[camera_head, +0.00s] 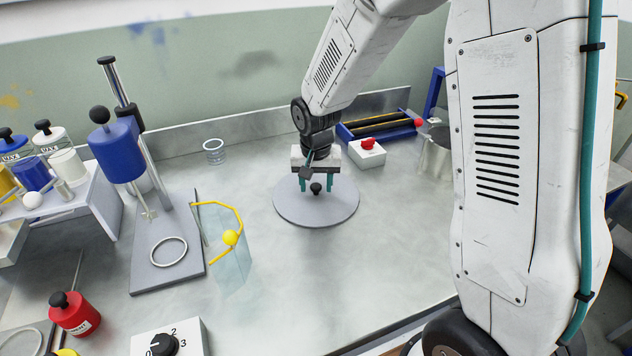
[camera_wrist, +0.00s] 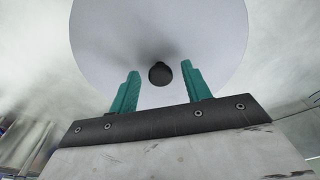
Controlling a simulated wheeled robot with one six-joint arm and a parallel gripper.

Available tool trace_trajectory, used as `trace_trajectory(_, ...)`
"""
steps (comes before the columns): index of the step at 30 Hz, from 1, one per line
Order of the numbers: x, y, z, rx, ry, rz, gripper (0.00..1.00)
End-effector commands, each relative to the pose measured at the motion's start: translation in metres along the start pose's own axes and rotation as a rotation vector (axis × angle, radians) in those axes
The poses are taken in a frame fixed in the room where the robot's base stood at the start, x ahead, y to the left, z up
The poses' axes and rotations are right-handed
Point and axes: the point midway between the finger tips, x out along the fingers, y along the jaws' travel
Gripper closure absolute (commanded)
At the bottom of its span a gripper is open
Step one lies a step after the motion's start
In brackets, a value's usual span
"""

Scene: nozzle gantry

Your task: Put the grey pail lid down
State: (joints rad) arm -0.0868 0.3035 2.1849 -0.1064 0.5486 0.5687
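The grey pail lid (camera_head: 290,207) is a flat round disc with a black knob (camera_head: 316,188) at its centre. It appears to lie flat on the metal bench in the head view. My gripper (camera_head: 316,184) is over the lid, with its two teal fingers apart. In the wrist view the lid (camera_wrist: 200,30) fills the upper middle. The black knob (camera_wrist: 160,73) shows between and slightly beyond the fingertips of my gripper (camera_wrist: 161,74), with clear gaps on both sides. The gripper is open and holds nothing.
A blue mixer stand (camera_head: 118,150) and a clear guard with a yellow rim (camera_head: 231,238) stand to the left.

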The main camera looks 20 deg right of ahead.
Motion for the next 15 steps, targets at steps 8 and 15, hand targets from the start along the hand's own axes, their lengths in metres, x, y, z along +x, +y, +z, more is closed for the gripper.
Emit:
trace_trajectory(8,-0.005,0.0,-0.001,0.0,0.002,-0.001,0.52)
trace_trajectory(15,-0.046,-0.001,-0.002,-0.001,0.006,-0.003,0.52)
